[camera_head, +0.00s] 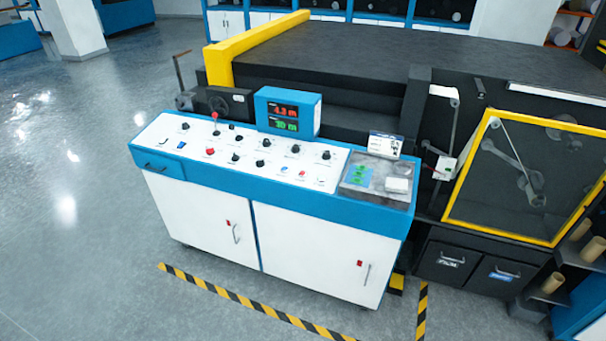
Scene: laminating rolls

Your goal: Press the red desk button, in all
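A blue and white control desk (275,228) stands in the middle of the camera_head view. On its sloping white top, a round red button (210,151) sits toward the left, among several black knobs (263,142). A lever with a red knob (215,115) rises behind it. A small red piece (302,173) also shows near the front right of the panel; whether it is a button or a switch is too small to tell. Neither of my grippers is in view, and nothing covers the panel.
A display box (288,112) with red and green digits stands at the desk's back edge. A large dark machine (390,60) with a yellow-framed window (530,170) is behind and right. Yellow-black floor tape (245,301) runs before the desk. The floor (80,230) at left is clear.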

